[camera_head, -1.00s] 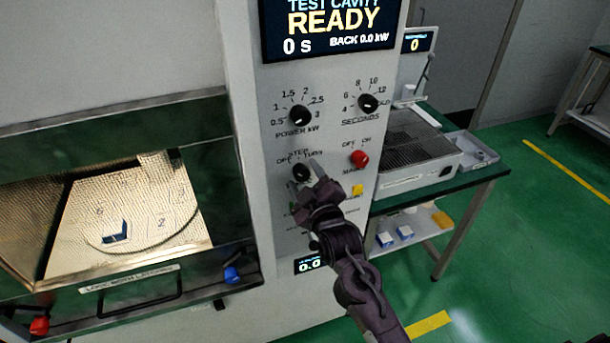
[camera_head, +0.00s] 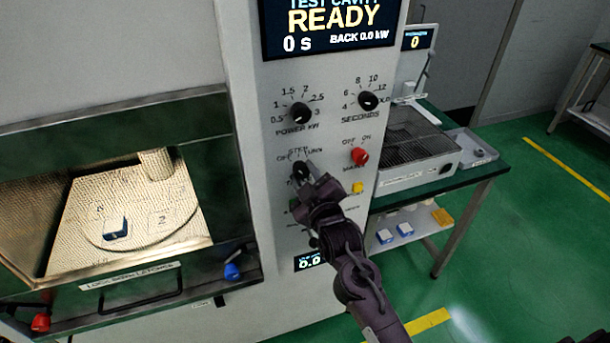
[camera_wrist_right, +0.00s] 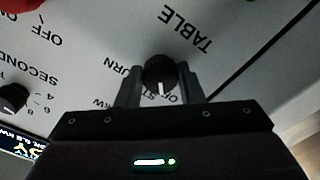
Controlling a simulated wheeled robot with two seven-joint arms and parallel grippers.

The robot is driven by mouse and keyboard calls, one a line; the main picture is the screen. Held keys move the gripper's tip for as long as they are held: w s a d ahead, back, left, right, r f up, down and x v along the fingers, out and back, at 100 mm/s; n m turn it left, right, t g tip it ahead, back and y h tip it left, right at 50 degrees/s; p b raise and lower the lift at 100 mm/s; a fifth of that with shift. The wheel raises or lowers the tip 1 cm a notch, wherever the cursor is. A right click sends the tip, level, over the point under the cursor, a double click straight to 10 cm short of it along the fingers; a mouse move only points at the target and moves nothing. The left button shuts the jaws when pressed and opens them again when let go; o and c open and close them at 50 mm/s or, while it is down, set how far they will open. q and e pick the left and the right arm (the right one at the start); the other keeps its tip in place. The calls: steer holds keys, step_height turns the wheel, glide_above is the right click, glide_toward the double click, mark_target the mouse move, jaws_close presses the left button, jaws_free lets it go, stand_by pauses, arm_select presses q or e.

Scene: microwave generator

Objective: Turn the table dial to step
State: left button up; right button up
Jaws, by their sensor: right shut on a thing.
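The table dial (camera_head: 300,170) is a small black knob on the white panel, under the STEP lettering. It also shows in the wrist view (camera_wrist_right: 160,75). My right gripper (camera_head: 308,177) is at this dial; in the wrist view its fingers (camera_wrist_right: 160,84) are on both sides of the knob, shut on it. The white mark on the knob points down in the wrist view, toward the partly visible OFF lettering. My left gripper does not show clearly.
The POWER kW knob (camera_head: 299,113), SECONDS knob (camera_head: 368,100) and red mains knob (camera_head: 359,157) are close by. The display (camera_head: 330,25) reads READY. At left, the chamber holds a turntable (camera_head: 165,222) with a blue piece (camera_head: 117,228). A bench (camera_head: 490,170) stands at right.

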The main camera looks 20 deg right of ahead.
steer(key=m, duration=0.4)
steer(key=shift+p, duration=0.4)
steer(key=shift+m, duration=1.9)
steer(key=o, duration=1)
